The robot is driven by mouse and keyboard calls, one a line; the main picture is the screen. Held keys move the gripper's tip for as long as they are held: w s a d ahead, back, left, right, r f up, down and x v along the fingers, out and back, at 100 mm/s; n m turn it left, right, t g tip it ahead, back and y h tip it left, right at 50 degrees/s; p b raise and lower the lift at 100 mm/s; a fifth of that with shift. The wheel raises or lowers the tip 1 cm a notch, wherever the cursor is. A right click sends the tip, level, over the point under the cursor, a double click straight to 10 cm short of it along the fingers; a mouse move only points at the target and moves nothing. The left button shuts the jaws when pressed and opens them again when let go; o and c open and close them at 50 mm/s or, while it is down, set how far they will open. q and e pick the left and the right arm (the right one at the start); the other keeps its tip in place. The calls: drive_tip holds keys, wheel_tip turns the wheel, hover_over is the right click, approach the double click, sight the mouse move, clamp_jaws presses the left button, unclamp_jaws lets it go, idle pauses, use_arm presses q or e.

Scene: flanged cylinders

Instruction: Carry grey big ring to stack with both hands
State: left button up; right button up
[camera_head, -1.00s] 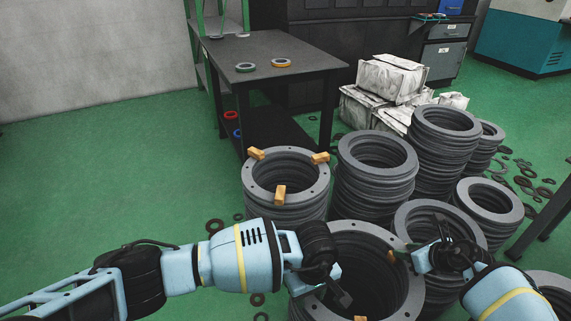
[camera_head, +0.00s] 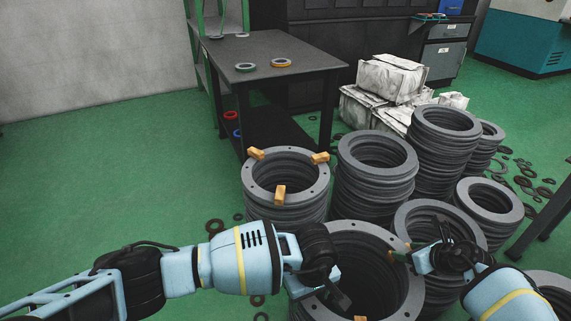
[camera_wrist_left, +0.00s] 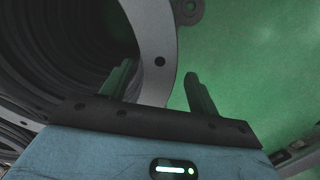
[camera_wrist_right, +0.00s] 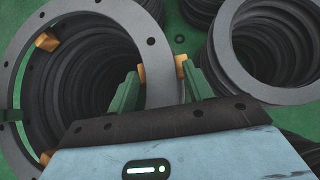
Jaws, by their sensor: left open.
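The grey big ring (camera_head: 404,293) is the top ring of the front stack, resting on orange blocks. My left gripper (camera_head: 330,288) is at its left side; in the left wrist view its open fingers (camera_wrist_left: 160,90) stand either side of the rim (camera_wrist_left: 158,58), with gaps. My right gripper (camera_head: 403,255) is at the ring's right side; in the right wrist view its fingers (camera_wrist_right: 160,82) stand either side of the rim (camera_wrist_right: 150,40), above an orange block (camera_wrist_right: 181,65). Whether they press on the rim is unclear. Another stack (camera_head: 287,208) behind carries several orange blocks (camera_head: 280,195) on top.
More ring stacks (camera_head: 377,175) stand behind and right, close to the front stack. A dark table (camera_head: 290,55) with small rings stands at the back. White wrapped bundles (camera_head: 392,78) lie behind the stacks. The green floor (camera_head: 110,180) at left is mostly clear.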

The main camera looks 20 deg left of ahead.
use_arm(q)
drive_tip(key=shift+r, duration=0.1)
use_arm(e)
drive_tip(key=shift+s+a+f, duration=0.35)
drive_tip(key=shift+s+a, duration=0.05)
use_arm(q)
drive_tip(key=shift+r, duration=0.1)
drive_tip(key=shift+w+r+p, duration=0.1)
drive_tip(key=shift+r+p, duration=0.3)
drive_tip(key=shift+r, duration=0.05)
use_arm(e)
drive_tip(key=shift+w+r, duration=0.2)
drive_tip(key=shift+r, duration=0.4)
use_arm(q)
drive_tip(key=shift+r+p, duration=0.65)
drive_tip(key=shift+r, duration=0.45)
use_arm(e)
drive_tip(key=shift+w+d+r, duration=0.1)
drive_tip(key=shift+w+r, duration=0.05)
drive_tip(key=shift+r, duration=0.5)
drive_tip(key=shift+w+d+r, duration=0.1)
drive_tip(key=shift+w+r, duration=0.05)
drive_tip(key=shift+r, duration=0.45)
use_arm(q)
drive_tip(key=shift+r+p, duration=1.2)
drive_tip(key=shift+r, duration=0.65)
use_arm(e)
drive_tip(key=shift+w+r, duration=0.2)
drive_tip(key=shift+r, duration=1.65)
